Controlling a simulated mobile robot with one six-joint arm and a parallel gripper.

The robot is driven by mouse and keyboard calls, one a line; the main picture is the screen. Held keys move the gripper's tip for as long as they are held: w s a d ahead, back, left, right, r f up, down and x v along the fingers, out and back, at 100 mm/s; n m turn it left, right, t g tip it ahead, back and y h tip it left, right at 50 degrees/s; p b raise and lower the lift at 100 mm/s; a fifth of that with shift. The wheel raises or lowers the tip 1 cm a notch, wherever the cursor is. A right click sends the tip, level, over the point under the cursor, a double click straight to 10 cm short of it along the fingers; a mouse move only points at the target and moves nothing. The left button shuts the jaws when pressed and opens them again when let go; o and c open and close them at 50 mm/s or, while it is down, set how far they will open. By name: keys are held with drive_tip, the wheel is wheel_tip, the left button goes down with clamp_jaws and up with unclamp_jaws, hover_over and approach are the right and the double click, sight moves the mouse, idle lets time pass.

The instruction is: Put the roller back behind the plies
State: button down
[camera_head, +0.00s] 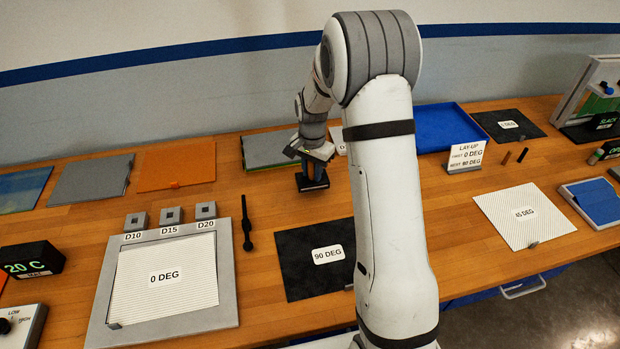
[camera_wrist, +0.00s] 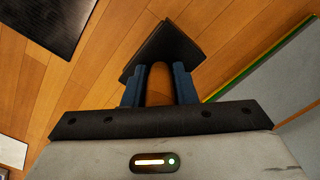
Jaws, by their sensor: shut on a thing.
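My gripper (camera_head: 312,178) is shut on the roller (camera_wrist: 165,40), a dark, broad piece with an orange-brown part between the blue fingers in the wrist view (camera_wrist: 158,88). In the head view the dark piece is low over the wood, behind the 90 DEG ply; I cannot tell whether it touches the table. The black 90 DEG ply (camera_head: 304,278) lies in front of my gripper. The white 0 DEG ply (camera_head: 145,300) lies in a grey frame at left. The white 45 DEG ply (camera_head: 500,205) lies at right.
A grey panel with a green edge (camera_head: 262,152) lies left of my gripper. A black tool (camera_head: 247,240) lies beside the frame. A blue tray (camera_head: 430,121) and the LAY-UP sign (camera_head: 463,165) stand right of my arm. Bare wood lies around the roller.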

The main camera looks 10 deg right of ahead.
sight(312, 178)
wheel_tip(312, 178, down, 3)
drive_tip(key=shift+s+p, duration=0.1)
drive_tip(key=shift+p, duration=0.35)
drive_tip(key=shift+f, duration=0.4)
drive_tip(key=shift+f, duration=0.15)
drive_tip(key=c, duration=1.2)
unclamp_jaws()
drive_tip(key=shift+o, duration=0.2)
